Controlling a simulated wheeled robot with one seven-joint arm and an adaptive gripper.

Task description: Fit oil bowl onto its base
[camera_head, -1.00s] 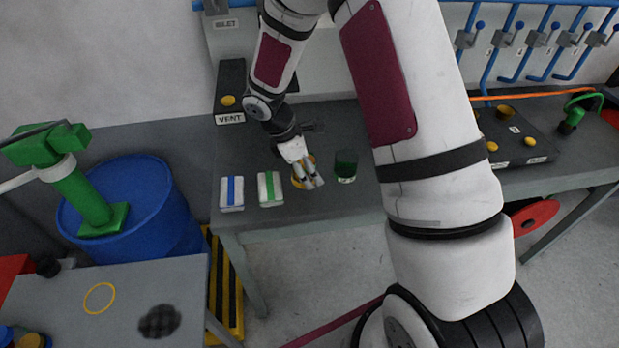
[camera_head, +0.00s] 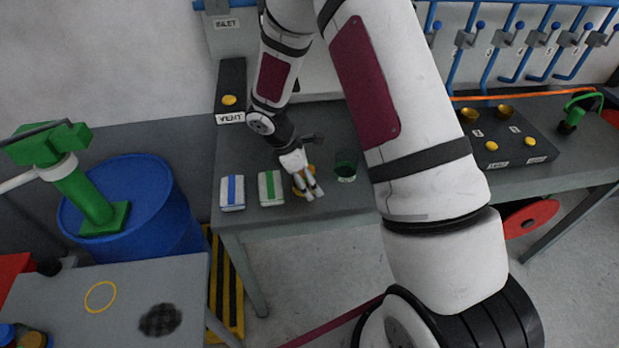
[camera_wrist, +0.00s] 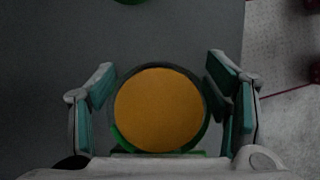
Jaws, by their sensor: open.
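My gripper (camera_head: 307,190) points down over the grey table, with its fingers around a round orange-yellow piece (camera_head: 297,188). In the wrist view this piece (camera_wrist: 158,110) has a dark rim and some green at its lower edge. The open fingers (camera_wrist: 172,95) stand on its left and right, with a small gap visible on the left. A dark green, see-through cup (camera_head: 346,168) stands upright on the table just right of my gripper. I cannot tell for sure which of these is the oil bowl and which is its base.
Two white packs, one with a blue stripe (camera_head: 232,192) and one with a green stripe (camera_head: 271,188), lie left of my gripper. The vent box (camera_head: 230,88) stands behind. A black panel with yellow knobs (camera_head: 512,142) is at the right. The table's front edge is close.

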